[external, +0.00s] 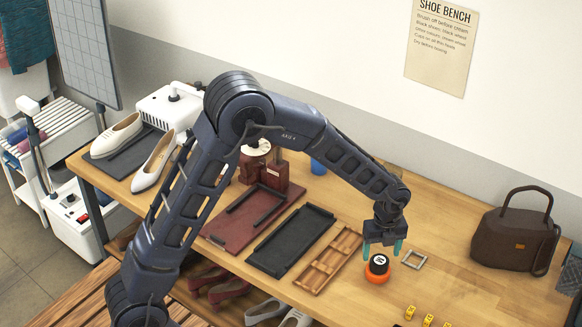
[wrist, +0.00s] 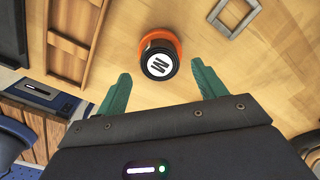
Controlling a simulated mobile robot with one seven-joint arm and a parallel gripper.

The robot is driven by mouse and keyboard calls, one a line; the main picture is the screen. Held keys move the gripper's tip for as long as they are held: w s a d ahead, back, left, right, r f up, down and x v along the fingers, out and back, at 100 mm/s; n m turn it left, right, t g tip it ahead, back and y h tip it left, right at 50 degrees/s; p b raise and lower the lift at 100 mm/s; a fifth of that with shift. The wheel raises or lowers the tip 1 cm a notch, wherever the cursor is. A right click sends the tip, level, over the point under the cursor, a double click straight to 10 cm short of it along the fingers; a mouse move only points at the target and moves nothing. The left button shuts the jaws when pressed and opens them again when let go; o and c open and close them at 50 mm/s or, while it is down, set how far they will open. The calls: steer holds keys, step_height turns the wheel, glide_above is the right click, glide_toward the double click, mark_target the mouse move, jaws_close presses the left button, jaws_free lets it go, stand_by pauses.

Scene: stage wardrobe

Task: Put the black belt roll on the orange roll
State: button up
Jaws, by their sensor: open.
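The black belt roll (external: 379,263) has a white round label with a dark letter on top and sits on the orange roll (external: 376,276) on the bench. In the wrist view the black roll (wrist: 159,63) covers most of the orange roll (wrist: 163,36), whose rim shows behind it. My gripper (external: 383,246) is open just above the rolls. In the wrist view its green fingers (wrist: 158,80) are spread to either side, clear of the black roll. Whether the black roll is exactly centred is hard to tell.
A small pale square frame (external: 414,259) lies right of the rolls. A wooden compartment tray (external: 328,262) and a black tray (external: 290,243) lie to the left. Yellow numbered markers (external: 428,320) stand at the front edge. A brown handbag (external: 512,238) stands at the right.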

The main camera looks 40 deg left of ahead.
mark_target(380, 260)
step_height(380, 260, up, 8)
steer(key=s+a+r+n+t, duration=0.1)
steer(key=s+a+r+n, duration=0.5)
steer(key=a+r, duration=0.3)
steer(key=s+a+r+n+t, duration=0.1)
steer(key=s+a+r+n, duration=0.5)
steer(key=a, duration=0.5)
steer(key=s+a+r+n+t, duration=0.1)
steer(key=s+a+n, duration=0.6)
steer(key=s, duration=0.3)
steer(key=s+a+r+n+t, duration=0.1)
steer(key=s+a+n, duration=0.6)
steer(key=s, duration=0.4)
steer(key=shift+r+n+t, duration=0.3)
steer(key=shift+r+n, duration=0.1)
steer(key=shift+n, duration=0.1)
